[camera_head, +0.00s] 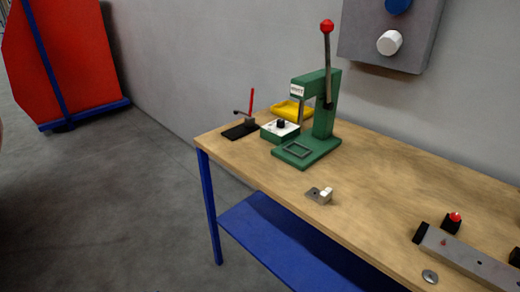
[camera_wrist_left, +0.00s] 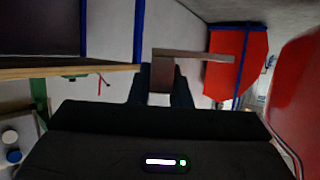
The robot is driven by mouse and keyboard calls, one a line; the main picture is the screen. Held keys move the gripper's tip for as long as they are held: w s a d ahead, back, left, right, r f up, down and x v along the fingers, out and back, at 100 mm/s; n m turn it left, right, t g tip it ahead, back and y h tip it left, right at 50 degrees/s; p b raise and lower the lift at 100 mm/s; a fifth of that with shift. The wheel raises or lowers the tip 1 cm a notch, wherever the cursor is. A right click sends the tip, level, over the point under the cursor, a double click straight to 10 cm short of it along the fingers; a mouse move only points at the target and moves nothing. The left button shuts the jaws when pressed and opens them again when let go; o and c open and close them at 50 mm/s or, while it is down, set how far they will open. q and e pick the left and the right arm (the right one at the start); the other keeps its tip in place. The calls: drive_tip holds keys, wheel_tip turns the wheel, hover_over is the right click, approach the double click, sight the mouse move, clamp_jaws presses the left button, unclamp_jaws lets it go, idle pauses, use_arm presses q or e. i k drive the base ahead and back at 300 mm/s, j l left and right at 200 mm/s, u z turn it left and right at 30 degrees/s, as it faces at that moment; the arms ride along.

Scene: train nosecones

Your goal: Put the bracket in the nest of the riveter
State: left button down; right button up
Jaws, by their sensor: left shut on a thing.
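The bracket (camera_wrist_left: 205,56), a brownish-grey angled piece, is held between the dark fingers of my left gripper (camera_wrist_left: 161,88) in the left wrist view. One flat leg sticks out to the right beyond the fingertips; part of the piece is hidden between them. The riveter (camera_head: 325,115) is a green press with a red-knobbed lever, standing at the back of the wooden table in the head view. Its nest (camera_head: 298,150) is a small grey square frame on the green base and looks empty. My left gripper is away from the riveter. My right gripper is in neither view.
A small grey plate with a white block (camera_head: 326,195) lies on the table (camera_head: 385,190) near its front edge. A green-and-white box (camera_head: 279,131), a yellow tray (camera_head: 291,111) and a black stand with a red rod (camera_head: 241,130) are beside the riveter. A long grey fixture (camera_head: 470,257) lies at right.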

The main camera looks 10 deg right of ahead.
sight(297, 151)
drive_tip(key=i+j+z, duration=0.4)
drive_tip(key=z, duration=0.15)
drive_tip(key=i+j+z, duration=0.15)
drive_tip(key=j+z, duration=0.15)
drive_tip(key=j, duration=0.15)
drive_tip(key=i+j+z, duration=0.1)
drive_tip(key=j+z, duration=0.45)
drive_tip(key=j, duration=0.15)
drive_tip(key=i+j+z, duration=0.1)
drive_tip(key=j+z, duration=0.15)
drive_tip(key=j, duration=0.15)
